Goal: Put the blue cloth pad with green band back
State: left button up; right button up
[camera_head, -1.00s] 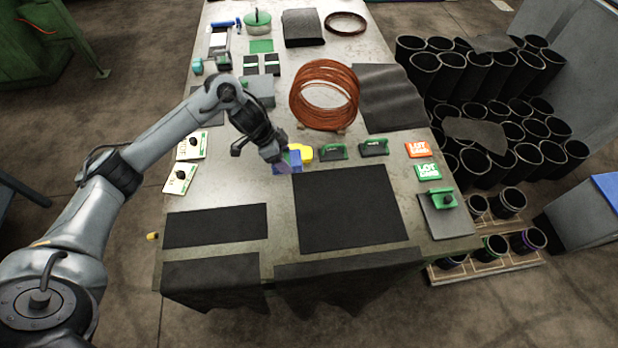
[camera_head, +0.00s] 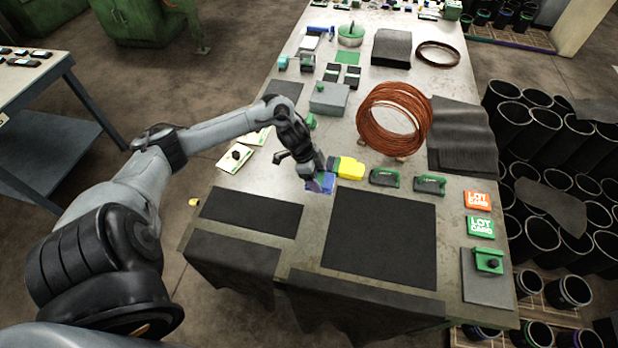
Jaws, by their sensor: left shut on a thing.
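The blue cloth pad (camera_head: 325,183) is at my left gripper's fingertips, just left of a yellow pad (camera_head: 350,168) on the metal table. My left gripper (camera_head: 314,178) points down and is shut on the blue pad. The gripper hides part of the pad, and I cannot make out its green band clearly. I cannot tell whether the pad touches the tabletop. My right gripper is not in view.
Two green-and-black hand tools (camera_head: 384,178) lie right of the yellow pad. Dark rubber sheets (camera_head: 382,236) cover the table's front. A copper wire coil (camera_head: 392,118) stands behind. A grey box (camera_head: 329,98) is behind the gripper. Lot cards (camera_head: 480,227) lie at right.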

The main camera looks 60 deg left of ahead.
pick_arm(q)
jog(key=a+f, duration=0.1)
jog(key=a, duration=0.1)
jog(key=a+f, duration=0.1)
jog(key=a, duration=0.1)
jog(key=a+f+b, duration=0.1)
jog(key=a+f, duration=0.1)
jog(key=shift+w+a, duration=0.25)
jog(key=shift+a, duration=0.05)
jog(key=shift+f+b, duration=0.4)
jog(key=shift+f, duration=1.65)
jog(key=shift+f, duration=0.15)
jog(key=o, duration=1.1)
